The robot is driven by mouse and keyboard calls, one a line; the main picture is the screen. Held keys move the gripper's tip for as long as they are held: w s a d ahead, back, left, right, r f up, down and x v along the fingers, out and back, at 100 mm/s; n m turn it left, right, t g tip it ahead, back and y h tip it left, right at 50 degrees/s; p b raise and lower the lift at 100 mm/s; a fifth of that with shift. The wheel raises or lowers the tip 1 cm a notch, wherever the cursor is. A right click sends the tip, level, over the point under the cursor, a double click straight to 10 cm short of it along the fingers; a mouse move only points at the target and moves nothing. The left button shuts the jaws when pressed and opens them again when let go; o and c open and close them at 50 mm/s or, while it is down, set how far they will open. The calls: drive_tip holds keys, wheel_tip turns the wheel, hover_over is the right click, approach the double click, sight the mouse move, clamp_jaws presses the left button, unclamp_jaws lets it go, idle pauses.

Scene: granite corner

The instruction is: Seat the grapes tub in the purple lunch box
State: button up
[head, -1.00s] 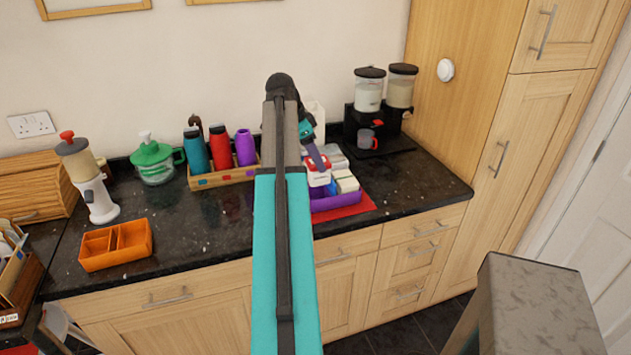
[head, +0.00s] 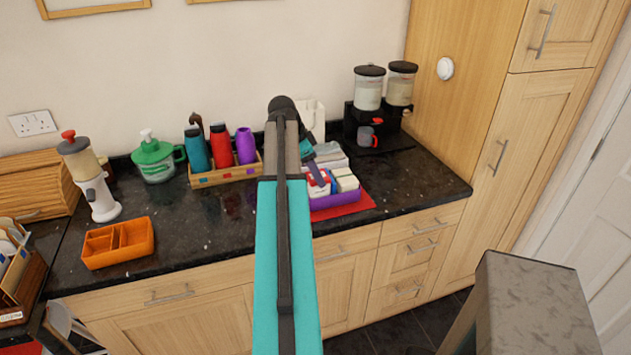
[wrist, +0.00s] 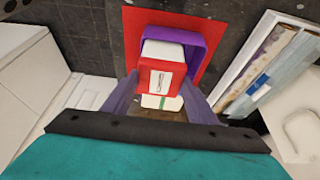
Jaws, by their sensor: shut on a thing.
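The purple lunch box (head: 337,200) sits on a red mat on the dark counter; its purple wall also shows in the wrist view (wrist: 193,42). My gripper (head: 320,180) is shut on a small red and white tub (head: 317,187), taken as the grapes tub, at the box's left part. In the wrist view the red tub (wrist: 146,80) with a pale label lies between the fingers of my gripper (wrist: 161,88). It looks low within the box outline; whether it touches the bottom is hidden. Cream-topped tubs (head: 346,180) stand at the right of the box.
The red mat (head: 350,209) reaches the counter's front area. Behind are a white holder (head: 313,117) and a dispenser (head: 368,95). A wooden tray with bottles (head: 225,175) stands left of my arm, and an orange divided tray (head: 118,243) further left. Counter between them is clear.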

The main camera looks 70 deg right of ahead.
drive_tip(key=shift+f+p, duration=0.35)
drive_tip(key=shift+f, duration=1.35)
drive_tip(key=shift+f, duration=0.15)
drive_tip(key=o, duration=1.4)
drive_tip(key=shift+o, duration=0.2)
drive_tip(key=b+v, duration=0.3)
drive_tip(key=v, duration=0.9)
